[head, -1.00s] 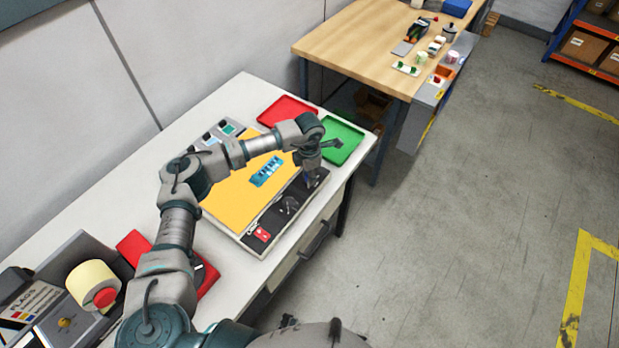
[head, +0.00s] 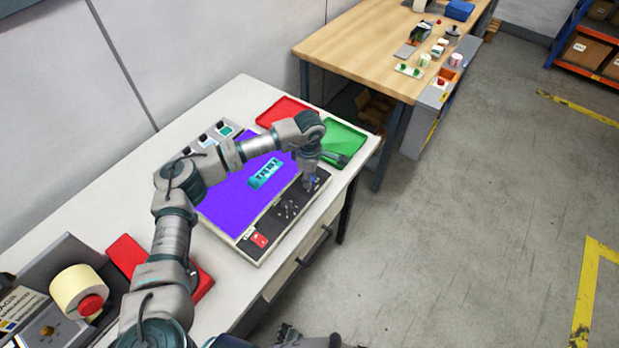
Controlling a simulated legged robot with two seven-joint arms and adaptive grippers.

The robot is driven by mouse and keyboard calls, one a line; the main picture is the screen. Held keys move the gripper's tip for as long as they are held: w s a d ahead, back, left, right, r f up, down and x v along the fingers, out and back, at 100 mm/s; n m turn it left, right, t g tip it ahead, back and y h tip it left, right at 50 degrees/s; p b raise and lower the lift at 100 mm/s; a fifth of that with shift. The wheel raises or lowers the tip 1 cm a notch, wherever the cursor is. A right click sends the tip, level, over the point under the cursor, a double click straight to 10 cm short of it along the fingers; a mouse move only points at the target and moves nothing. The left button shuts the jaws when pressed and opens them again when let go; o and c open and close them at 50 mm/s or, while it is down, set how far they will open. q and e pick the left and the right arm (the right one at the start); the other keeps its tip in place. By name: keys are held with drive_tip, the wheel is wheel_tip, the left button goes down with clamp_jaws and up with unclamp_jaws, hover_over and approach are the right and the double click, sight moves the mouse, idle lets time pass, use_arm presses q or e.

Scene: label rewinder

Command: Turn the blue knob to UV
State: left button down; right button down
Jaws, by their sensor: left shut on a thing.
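A light panel device lies on the white table, with its lit surface (head: 230,192) now glowing violet-blue. A teal label piece (head: 265,174) lies on that surface. A dark control strip (head: 285,212) runs along the panel's front edge. The blue knob (head: 313,181) is at the strip's right end, mostly covered by my left gripper (head: 311,182). My left gripper points down and is shut on the blue knob. The knob's pointer and its markings are too small to read.
A red tray (head: 286,110) and a green tray (head: 342,138) lie behind and right of the panel. A red switch (head: 259,240) is at the strip's left end. The label rewinder with a cream roll (head: 75,287) stands at the lower left. The floor on the right is clear.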

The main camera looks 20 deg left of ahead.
use_arm(q)
drive_tip(key=shift+w+r, duration=0.1)
drive_tip(key=shift+r, duration=0.05)
idle(0.3)
drive_tip(key=c, duration=1)
unclamp_jaws()
drive_tip(key=shift+o, duration=0.8)
wheel_tip(320, 180, up, 12)
drive_tip(key=shift+w+f, duration=0.1)
drive_tip(key=shift+f, duration=0.1)
